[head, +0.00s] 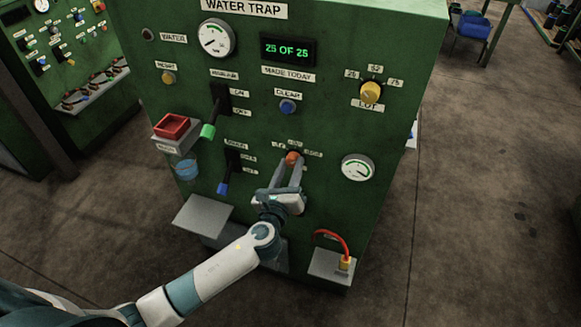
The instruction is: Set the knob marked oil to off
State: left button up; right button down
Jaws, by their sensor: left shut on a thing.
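An orange-red knob (292,158) sits on the front of the green machine (330,115) headed "WATER TRAP". Small position labels stand around its top; they are too small to read surely. My left gripper (291,164) comes up from below with its fingers on both sides of this knob, shut on it. The gripper covers the panel just under the knob, so a name plate there is hidden and I cannot read "oil". Which way the knob points is not clear. My right gripper is out of view.
A yellow knob (370,92) marked "LOT" is at upper right. A green-handled lever (208,131) and a blue-handled lever (223,188) are left of my gripper. A gauge (357,168) is to its right. A red hose (333,240) sticks out below right.

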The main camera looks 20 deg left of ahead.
pick_arm(q)
jog(key=n, duration=0.9)
jog(key=shift+a+r+g+h, duration=0.1)
jog(key=shift+g+h, duration=0.2)
jog(key=n, duration=0.4)
jog(key=shift+n+h+p, duration=0.3)
jog(key=shift+p, duration=0.1)
jog(key=shift+a+n+h+p, duration=0.1)
jog(key=shift+n+h+p, duration=0.2)
jog(key=shift+n, duration=1.4)
jog(key=o, duration=1)
jog(key=shift+o, duration=0.2)
jog(key=shift+s, duration=0.1)
